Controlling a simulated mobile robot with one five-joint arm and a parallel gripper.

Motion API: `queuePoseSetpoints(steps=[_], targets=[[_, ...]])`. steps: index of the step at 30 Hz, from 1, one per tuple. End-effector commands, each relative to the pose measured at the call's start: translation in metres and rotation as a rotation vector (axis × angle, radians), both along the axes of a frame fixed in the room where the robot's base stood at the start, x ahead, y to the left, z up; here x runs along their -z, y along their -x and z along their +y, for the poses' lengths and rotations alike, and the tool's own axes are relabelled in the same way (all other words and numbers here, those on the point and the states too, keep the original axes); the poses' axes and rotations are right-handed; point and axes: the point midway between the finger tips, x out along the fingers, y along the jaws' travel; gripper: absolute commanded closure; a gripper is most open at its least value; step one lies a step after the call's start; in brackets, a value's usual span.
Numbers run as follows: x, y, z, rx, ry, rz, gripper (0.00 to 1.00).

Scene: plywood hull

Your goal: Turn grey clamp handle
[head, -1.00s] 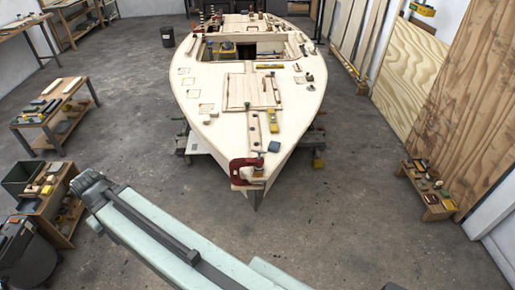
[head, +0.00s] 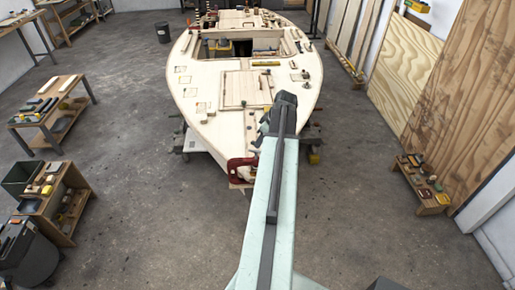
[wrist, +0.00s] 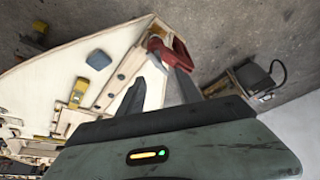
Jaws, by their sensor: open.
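A red clamp (head: 240,170) sits at the bow tip of the plywood hull (head: 205,120) in the head view, partly covered by my arm. In the wrist view the red clamp (wrist: 178,52) is at the hull's corner, just beyond my fingers. Its grey handle cannot be made out clearly; my fingers may cover it. My gripper (wrist: 162,80) is open, with its two dark fingers apart on either side of a pale strip of hull. The fingers point toward the clamp.
A blue block (wrist: 98,59) and a yellow tool (wrist: 78,93) lie on the deck beside my gripper. A low wooden bench (head: 424,184) stands at the right and a bench (head: 55,112) at the left.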

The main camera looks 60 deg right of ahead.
Motion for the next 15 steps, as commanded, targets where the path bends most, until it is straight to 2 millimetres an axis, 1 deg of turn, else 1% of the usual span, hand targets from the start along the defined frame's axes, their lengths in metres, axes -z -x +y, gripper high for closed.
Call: queuePoseSetpoints(steps=[1,4,8,11,15], targets=[[-0.001,0.003,-0.003,0.001,0.002,-0.003,0.59],[0.001,0.003,-0.003,-0.001,0.004,-0.003,0.59],[0.010,0.000,-0.003,0.000,0.003,-0.002,0.59],[0.024,-0.004,-0.003,0.000,0.003,-0.002,0.59],[0.048,-0.013,-0.004,-0.001,0.003,-0.001,0.59]])
